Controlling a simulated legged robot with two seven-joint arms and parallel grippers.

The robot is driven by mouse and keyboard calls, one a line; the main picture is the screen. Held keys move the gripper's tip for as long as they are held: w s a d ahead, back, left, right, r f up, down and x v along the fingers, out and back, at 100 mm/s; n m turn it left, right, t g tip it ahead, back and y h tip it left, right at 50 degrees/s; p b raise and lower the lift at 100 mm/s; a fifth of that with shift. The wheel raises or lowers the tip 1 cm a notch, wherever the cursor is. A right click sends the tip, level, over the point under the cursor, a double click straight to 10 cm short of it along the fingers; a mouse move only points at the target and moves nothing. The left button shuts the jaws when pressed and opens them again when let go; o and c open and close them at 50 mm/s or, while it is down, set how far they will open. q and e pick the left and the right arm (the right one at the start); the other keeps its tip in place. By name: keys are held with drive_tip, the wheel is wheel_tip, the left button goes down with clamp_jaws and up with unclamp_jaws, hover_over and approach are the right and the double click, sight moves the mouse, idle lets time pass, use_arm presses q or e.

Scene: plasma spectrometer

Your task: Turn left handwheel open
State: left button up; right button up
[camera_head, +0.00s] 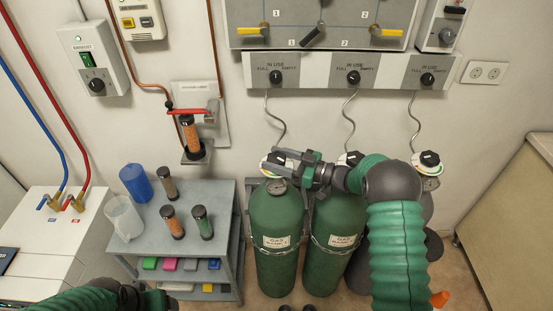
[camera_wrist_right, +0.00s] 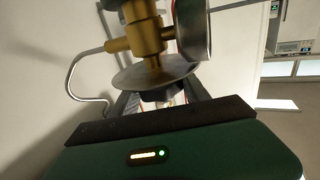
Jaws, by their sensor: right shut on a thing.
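Two green gas cylinders stand side by side in the head view, the left one (camera_head: 274,230) and the middle one (camera_head: 335,225). My right gripper (camera_head: 281,160) reaches across from the right to the top of the left cylinder and is shut on the left handwheel, which it mostly hides. In the right wrist view, a brass valve (camera_wrist_right: 148,38) with a grey disc (camera_wrist_right: 152,76) shows just beyond the gripper's dark body; the fingertips' contact is hard to see. My left arm shows at the bottom left, with its gripper (camera_head: 150,299) partly cut off and its jaws unclear.
A third cylinder is mostly behind my right arm, its gauge (camera_head: 428,160) showing. A regulator panel (camera_head: 315,76) with three knobs hangs above, with hoses below. A grey cart (camera_head: 225,185) with bottles and samples stands left of the cylinders. A beige cabinet (camera_head: 515,200) is at right.

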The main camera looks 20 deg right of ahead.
drive_tip(key=o, duration=1.4)
drive_tip(key=shift+w, duration=0.1)
drive_tip(key=shift+c, duration=0.2)
drive_tip(key=v, duration=1.7)
